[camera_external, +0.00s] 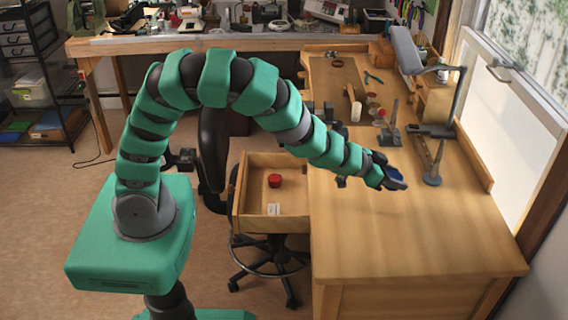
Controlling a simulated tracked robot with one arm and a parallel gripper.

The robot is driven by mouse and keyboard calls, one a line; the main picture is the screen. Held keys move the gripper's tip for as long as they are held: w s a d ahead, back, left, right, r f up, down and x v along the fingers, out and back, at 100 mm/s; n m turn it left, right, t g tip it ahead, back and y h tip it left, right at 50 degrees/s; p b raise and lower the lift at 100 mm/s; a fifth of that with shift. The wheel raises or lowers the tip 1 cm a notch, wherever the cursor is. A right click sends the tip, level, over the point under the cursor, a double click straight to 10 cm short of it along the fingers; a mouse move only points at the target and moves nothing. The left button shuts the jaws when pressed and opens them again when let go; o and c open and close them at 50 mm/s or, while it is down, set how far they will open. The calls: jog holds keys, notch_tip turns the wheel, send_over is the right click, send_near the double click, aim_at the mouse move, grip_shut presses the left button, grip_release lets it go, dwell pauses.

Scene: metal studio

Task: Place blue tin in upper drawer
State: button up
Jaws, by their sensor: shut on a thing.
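The blue tin (392,172) is held at the end of my arm, above the wooden workbench (430,230). My gripper (397,180) is shut on the tin, and its fingers hide part of it. The gap between the tin and the bench top is hard to judge. An open wooden drawer (241,200) sticks out at the left side of the bench, left of and apart from my gripper. Inside it are a red tin (274,180) and a small whitish item (273,209). I cannot tell whether other drawers lie below it.
A lamp-like stand (442,120) and metal tools (432,178) stand right of my gripper. A pale cylinder (356,111) and pliers (372,77) lie farther back. The bench's front part is clear. A wheeled stool base (270,262) sits below the drawer.

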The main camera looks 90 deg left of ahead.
jog(key=s+a+r+n+g+y+p, duration=0.1)
jog(key=s+a+r+n+y+p, duration=0.1)
jog(key=a, duration=0.7)
jog(key=s+a+r+n+g+y+p, duration=0.1)
jog(key=s+a+r+n+y+p, duration=0.15)
jog(key=a, duration=0.65)
jog(key=s+a+r+n+g+y+p, duration=0.2)
jog(key=s+a+n+g+y+p, duration=0.15)
jog(key=s+a, duration=0.9)
jog(key=n+g+y, duration=0.2)
jog(key=n+g, duration=0.2)
jog(key=n, duration=0.1)
send_over(275, 194)
notch_tip(275, 194, down, 20)
jog(key=shift+s+a+f+b, duration=0.1)
jog(key=shift+f+b, duration=0.75)
jog(key=shift+f, duration=1.5)
jog(key=shift+s+a+f+b, duration=0.1)
jog(key=shift+f+b, duration=0.75)
jog(key=shift+f, duration=1.45)
jog(key=shift+w+f, duration=0.1)
jog(key=shift+f, duration=0.15)
